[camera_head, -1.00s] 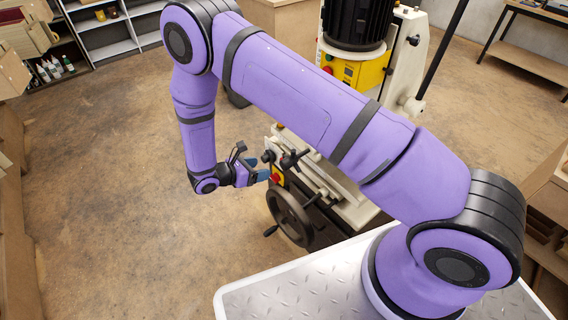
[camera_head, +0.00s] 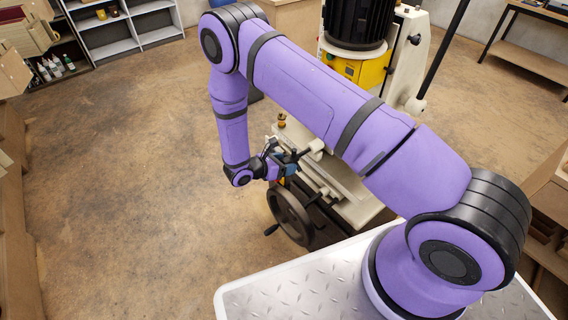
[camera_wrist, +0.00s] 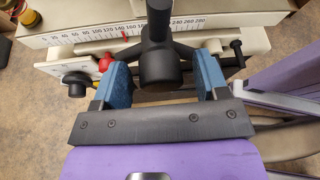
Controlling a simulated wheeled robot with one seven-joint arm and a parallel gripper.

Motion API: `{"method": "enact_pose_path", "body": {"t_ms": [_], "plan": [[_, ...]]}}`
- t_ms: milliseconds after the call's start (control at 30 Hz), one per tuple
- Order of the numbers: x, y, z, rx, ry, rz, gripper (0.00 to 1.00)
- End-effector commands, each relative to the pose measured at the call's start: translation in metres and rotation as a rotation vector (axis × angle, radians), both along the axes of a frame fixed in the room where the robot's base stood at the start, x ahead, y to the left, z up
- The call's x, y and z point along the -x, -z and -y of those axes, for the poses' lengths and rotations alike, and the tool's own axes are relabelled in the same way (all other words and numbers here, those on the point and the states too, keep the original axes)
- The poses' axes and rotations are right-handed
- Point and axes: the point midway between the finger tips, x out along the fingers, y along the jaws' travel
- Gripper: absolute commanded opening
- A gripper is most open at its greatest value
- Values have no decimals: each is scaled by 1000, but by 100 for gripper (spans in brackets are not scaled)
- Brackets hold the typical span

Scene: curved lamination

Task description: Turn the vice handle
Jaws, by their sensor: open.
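The vice handle (camera_wrist: 160,68) is a black hub with arms, one pointing up and others spreading sideways, seen in the wrist view just beyond my fingers. In the head view the handle (camera_head: 291,156) is small and partly hidden by my gripper. My gripper (camera_wrist: 163,72) has two blue fingers standing wide apart. The hub lies between them in the picture, with a gap on each side; whether it is between them in depth I cannot tell. In the head view my gripper (camera_head: 284,168) is at the machine's front end.
The machine table carries a printed scale (camera_wrist: 120,34) with a red pointer. A red knob (camera_wrist: 104,64) and a black knob (camera_wrist: 76,88) are near the left finger. A black handwheel (camera_head: 290,214) is below my gripper. Open floor (camera_head: 120,180) lies to the left.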

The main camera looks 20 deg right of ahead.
Motion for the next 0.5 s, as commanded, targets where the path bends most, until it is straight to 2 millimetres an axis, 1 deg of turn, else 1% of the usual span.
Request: {"method": "enact_pose_path", "body": {"t_ms": [167, 200, 267, 300, 367, 400, 500], "plan": [[0, 0, 0, 0, 0, 0, 67], [0, 0, 0, 0, 0, 0, 58], [0, 0, 0, 0, 0, 0, 44], [0, 0, 0, 0, 0, 0, 35], [0, 0, 0, 0, 0, 0, 21], [0, 0, 0, 0, 0, 0, 18], [0, 0, 0, 1, -1, 2, 18]]}}
